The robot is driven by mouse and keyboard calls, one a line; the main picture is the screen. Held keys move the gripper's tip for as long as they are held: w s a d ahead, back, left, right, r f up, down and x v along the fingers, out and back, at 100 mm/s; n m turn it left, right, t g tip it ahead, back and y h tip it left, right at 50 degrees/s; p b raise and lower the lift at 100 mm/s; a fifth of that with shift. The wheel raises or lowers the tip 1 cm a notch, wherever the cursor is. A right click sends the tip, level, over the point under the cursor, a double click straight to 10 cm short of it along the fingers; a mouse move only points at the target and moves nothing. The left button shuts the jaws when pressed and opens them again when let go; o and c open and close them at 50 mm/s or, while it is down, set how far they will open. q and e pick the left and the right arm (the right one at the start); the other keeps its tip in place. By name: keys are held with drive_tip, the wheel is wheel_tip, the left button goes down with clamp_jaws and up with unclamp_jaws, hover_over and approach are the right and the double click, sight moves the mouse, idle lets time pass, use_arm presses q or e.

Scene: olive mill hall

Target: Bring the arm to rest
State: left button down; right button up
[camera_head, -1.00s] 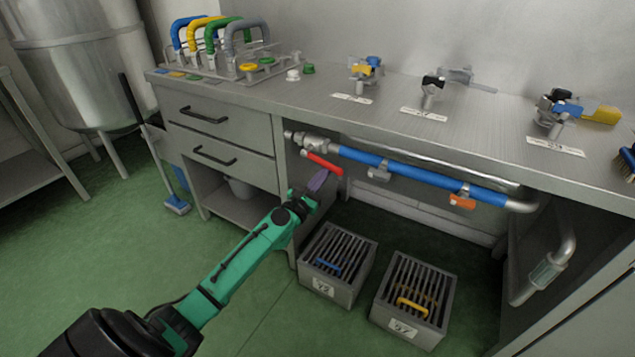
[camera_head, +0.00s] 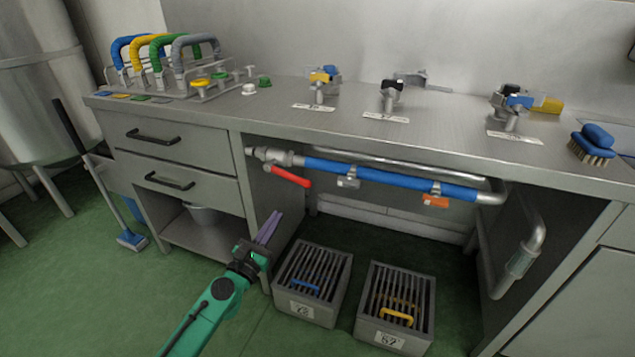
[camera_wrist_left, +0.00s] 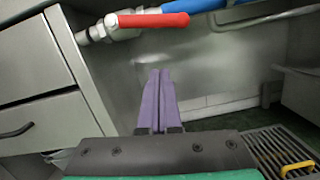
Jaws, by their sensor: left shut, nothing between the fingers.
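My left arm comes in green from the bottom of the head view. Its left gripper (camera_head: 268,228) has purple fingers that are shut and empty. It is in front of the bench's open bay, below the red valve lever (camera_head: 290,177) and apart from it. In the left wrist view the shut fingers (camera_wrist_left: 160,75) point into the bay, and the red lever (camera_wrist_left: 154,20) shows above them. My right gripper is not in view.
A blue pipe (camera_head: 390,177) runs under the steel bench (camera_head: 440,130). Two grated boxes stand on the floor, one with a blue handle (camera_head: 306,286), one with a yellow handle (camera_head: 397,316). Drawers (camera_head: 190,150) are to the left. Green floor (camera_head: 90,300) is clear at lower left.

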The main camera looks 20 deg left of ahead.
use_arm(q)
drive_tip(key=s+d+f+m+g+h, duration=0.2)
drive_tip(key=s+d+f+m+g, duration=0.25)
drive_tip(key=f+m, duration=0.4)
drive_tip(key=s+d+f+m+g+h, duration=0.1)
drive_tip(key=s+d+f+m+g, duration=0.35)
drive_tip(key=f+m, duration=0.4)
drive_tip(key=s+d+f+m+g+h, duration=0.25)
drive_tip(key=s+f+m+g, duration=0.2)
drive_tip(key=f+m, duration=0.35)
drive_tip(key=s+a+f+m+g+y, duration=0.1)
drive_tip(key=s+f+m+g+y, duration=0.4)
drive_tip(key=s+m, duration=0.55)
drive_tip(key=s+a+r+p, duration=0.2)
drive_tip(key=s+p, duration=0.6)
drive_tip(key=p, duration=0.4)
drive_tip(key=s+a+r+p, duration=0.2)
drive_tip(key=s+a+p, duration=0.1)
drive_tip(key=s+p, duration=0.6)
drive_tip(key=shift+s+a+m+p, duration=0.25)
drive_tip(key=shift+m+p, duration=0.2)
drive_tip(key=shift+p, duration=1.4)
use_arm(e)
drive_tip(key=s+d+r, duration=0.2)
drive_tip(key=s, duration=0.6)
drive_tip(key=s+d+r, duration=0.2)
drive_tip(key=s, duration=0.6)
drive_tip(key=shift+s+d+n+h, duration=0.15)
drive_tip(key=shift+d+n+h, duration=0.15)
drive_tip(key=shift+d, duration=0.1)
